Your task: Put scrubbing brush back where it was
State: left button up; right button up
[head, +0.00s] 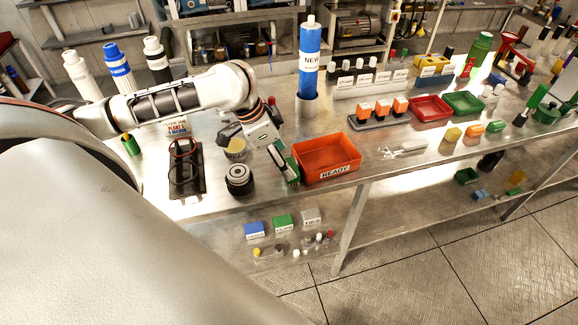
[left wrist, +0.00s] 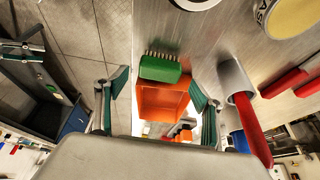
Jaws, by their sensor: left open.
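In the left wrist view a green scrubbing brush (left wrist: 160,68) with a row of dark bristles shows between my open fingers, in front of the orange tray (left wrist: 160,102). The fingers stand apart on either side of it, and I cannot tell how far ahead of them it is. In the head view my left gripper (head: 289,172) points down at the left side of the orange tray marked READY (head: 325,170). Green shows at the gripper there, and I cannot separate brush from fingers. My right gripper is not in view.
A blue NEW cylinder (head: 309,65) stands upright in a holder behind the tray. A black round part (head: 239,180) and a dark stand (head: 186,170) are left of the gripper. The bench's front edge is close.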

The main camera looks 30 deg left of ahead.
pick_arm(q)
jog(key=v, duration=0.6)
jog(key=shift+r, duration=0.35)
jog(key=shift+s, duration=0.15)
jog(key=shift+s+f, duration=0.1)
